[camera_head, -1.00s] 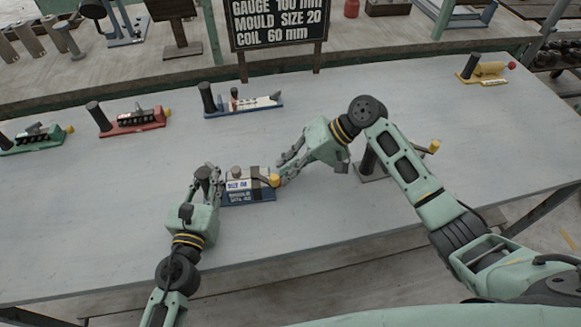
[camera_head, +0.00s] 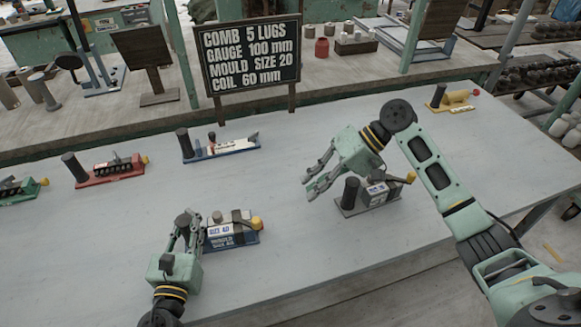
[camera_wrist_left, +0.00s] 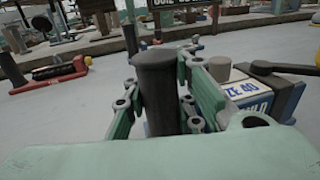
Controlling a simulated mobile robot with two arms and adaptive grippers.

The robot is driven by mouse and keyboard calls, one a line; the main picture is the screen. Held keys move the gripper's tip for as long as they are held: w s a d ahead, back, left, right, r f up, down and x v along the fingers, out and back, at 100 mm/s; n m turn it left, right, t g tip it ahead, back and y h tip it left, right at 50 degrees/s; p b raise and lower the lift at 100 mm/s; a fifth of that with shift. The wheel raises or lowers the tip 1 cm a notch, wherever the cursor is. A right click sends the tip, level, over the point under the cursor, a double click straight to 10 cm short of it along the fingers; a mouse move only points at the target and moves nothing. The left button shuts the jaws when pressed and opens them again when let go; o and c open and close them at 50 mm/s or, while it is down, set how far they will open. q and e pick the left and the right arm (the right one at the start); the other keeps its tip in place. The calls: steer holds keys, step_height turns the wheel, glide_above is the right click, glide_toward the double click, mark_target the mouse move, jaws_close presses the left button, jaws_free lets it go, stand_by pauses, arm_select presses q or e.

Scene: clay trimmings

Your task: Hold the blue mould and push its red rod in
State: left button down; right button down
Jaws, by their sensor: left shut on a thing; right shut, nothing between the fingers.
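The blue mould (camera_head: 232,242) stands on the table at lower centre-left, a dark blue base with a white label and a dark strap. A yellow knob (camera_head: 257,223) is at its right end; I see no red on its rod. My left gripper (camera_head: 188,222) is shut on the mould's dark upright post, and the wrist view shows this post (camera_wrist_left: 157,90) between the fingers. The label beside it reads "ZE 40" in part. My right gripper (camera_head: 317,183) is shut and empty above the table, right of the knob and apart from it.
A grey mould (camera_head: 372,196) with a yellow knob stands just right of my right gripper. Red (camera_head: 110,168), green (camera_head: 18,190), blue-and-white (camera_head: 222,150) and yellow (camera_head: 452,98) devices stand farther off. A black sign (camera_head: 250,55) stands behind. The front middle of the table is clear.

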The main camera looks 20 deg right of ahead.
arm_select(q)
steer(key=shift+f, duration=0.35)
steer(key=c, duration=1.6)
jaws_free()
steer(key=shift+r, duration=0.1)
steer(key=shift+c, duration=0.2)
steer(key=shift+o, duration=1.3)
steer(key=shift+r, duration=0.1)
